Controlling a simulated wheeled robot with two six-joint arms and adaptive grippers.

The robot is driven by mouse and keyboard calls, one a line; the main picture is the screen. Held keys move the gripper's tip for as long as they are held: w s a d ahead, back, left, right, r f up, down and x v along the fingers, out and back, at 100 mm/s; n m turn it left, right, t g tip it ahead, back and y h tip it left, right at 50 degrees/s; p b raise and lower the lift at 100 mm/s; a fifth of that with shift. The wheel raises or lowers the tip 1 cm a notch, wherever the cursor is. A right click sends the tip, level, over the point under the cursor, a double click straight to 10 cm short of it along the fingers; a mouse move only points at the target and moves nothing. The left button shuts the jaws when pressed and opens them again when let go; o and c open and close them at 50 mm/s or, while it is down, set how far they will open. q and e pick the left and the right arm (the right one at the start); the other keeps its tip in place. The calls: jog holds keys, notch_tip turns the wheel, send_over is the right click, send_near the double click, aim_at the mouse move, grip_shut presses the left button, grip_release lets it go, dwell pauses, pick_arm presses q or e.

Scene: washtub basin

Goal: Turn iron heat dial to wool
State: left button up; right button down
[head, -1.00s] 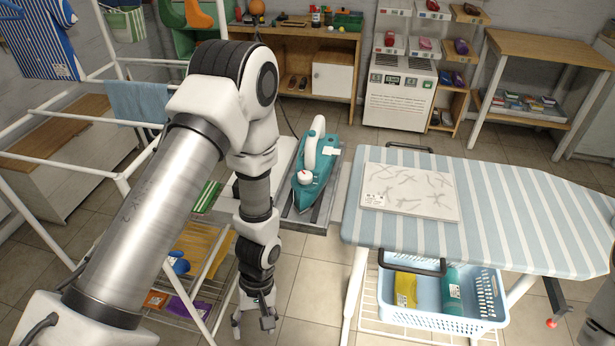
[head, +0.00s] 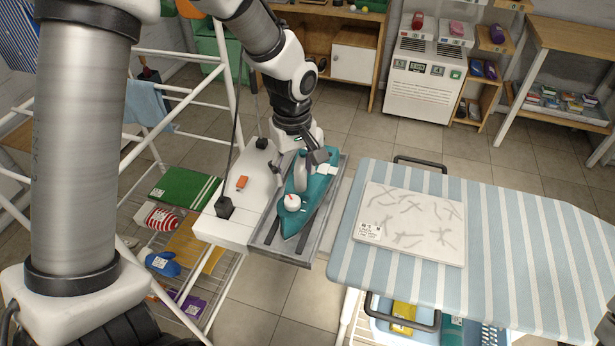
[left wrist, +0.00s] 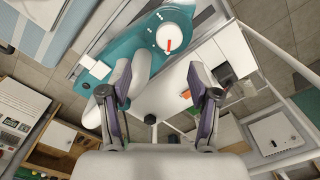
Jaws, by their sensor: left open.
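The teal iron (head: 318,200) lies on a grey metal rest (head: 272,236) beside the ironing board. Its white handle stands up from the body. A round white dial (head: 291,202) with a red mark sits on the iron; the dial (left wrist: 169,40) also shows in the left wrist view, with the red mark clear. Its printed settings are too small to read. My left gripper (head: 308,156) is above the rear of the iron, near the handle. In the left wrist view its two fingers (left wrist: 162,88) are apart, with the dial beyond their tips. My right gripper is not in view.
A striped ironing board (head: 500,240) with a pale folded cloth (head: 410,222) is at the right. A white station with an orange switch (head: 242,182) adjoins the rest. White drying-rack bars stand at the left. A blue basket (head: 380,335) is below the board.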

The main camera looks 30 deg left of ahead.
aim_at(293, 198)
pick_arm(q)
jog(key=s+f, duration=0.2)
jog(key=f, duration=0.1)
jog(key=shift+s+d+f, duration=0.15)
jog(key=shift+s+f, duration=0.05)
jog(key=shift+s, duration=0.1)
jog(key=f, duration=0.1)
jog(key=w+f, duration=0.1)
jog(key=f, duration=0.1)
jog(key=shift+w+f, duration=0.2)
jog(key=shift+f, duration=0.15)
jog(key=shift+s+r, duration=0.15)
jog(key=shift+s, duration=0.2)
jog(key=shift+c, duration=1.4)
jog(key=c, duration=0.9)
